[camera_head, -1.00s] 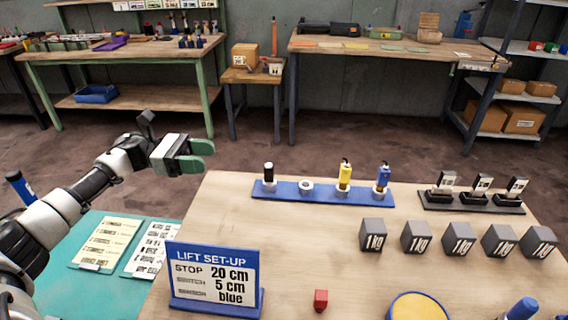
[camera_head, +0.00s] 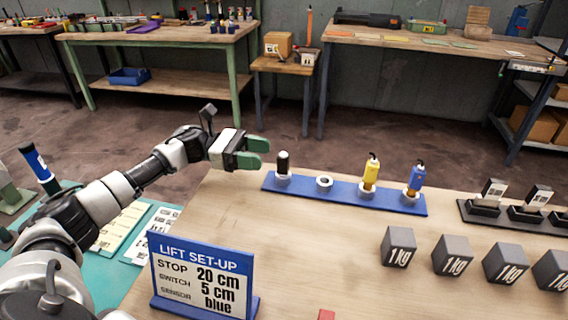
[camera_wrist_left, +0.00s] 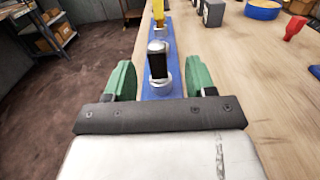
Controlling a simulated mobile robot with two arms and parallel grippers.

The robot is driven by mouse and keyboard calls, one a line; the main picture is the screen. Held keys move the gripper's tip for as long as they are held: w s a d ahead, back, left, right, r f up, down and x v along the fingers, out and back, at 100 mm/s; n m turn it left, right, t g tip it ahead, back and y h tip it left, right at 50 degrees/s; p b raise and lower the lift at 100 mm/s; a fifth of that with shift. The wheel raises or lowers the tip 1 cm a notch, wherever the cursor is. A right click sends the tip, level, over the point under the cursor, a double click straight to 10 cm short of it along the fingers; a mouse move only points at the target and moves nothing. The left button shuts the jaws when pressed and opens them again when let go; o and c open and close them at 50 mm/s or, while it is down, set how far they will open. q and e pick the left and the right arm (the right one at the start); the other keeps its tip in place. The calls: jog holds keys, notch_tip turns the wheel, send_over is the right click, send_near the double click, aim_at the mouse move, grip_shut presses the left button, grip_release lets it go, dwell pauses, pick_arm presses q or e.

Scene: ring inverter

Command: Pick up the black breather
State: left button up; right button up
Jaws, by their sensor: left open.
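The black breather (camera_head: 283,163) stands upright in a white ring at the left end of the blue rack (camera_head: 342,196). It also shows in the left wrist view (camera_wrist_left: 157,62), centred ahead of my gripper. My left gripper (camera_head: 262,153) has green fingers and is just left of the breather in the head view. In the left wrist view its fingers (camera_wrist_left: 158,84) are apart, one to each side of the line to the breather, with nothing held. My right gripper is not in view.
On the same rack are an empty white ring (camera_head: 324,183), a yellow part (camera_head: 371,174) and a blue part (camera_head: 415,180). Several 1 kg blocks (camera_head: 398,247) stand in front. The lift set-up sign (camera_head: 203,280) stands at the front left.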

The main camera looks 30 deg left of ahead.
aim_at(283, 155)
pick_arm(q)
jog(key=p+x, duration=0.1)
jog(key=x, duration=0.5)
jog(key=shift+w+f+p, duration=0.15)
jog(key=shift+w+p, duration=0.1)
jog(key=shift+p, duration=0.1)
grip_shut()
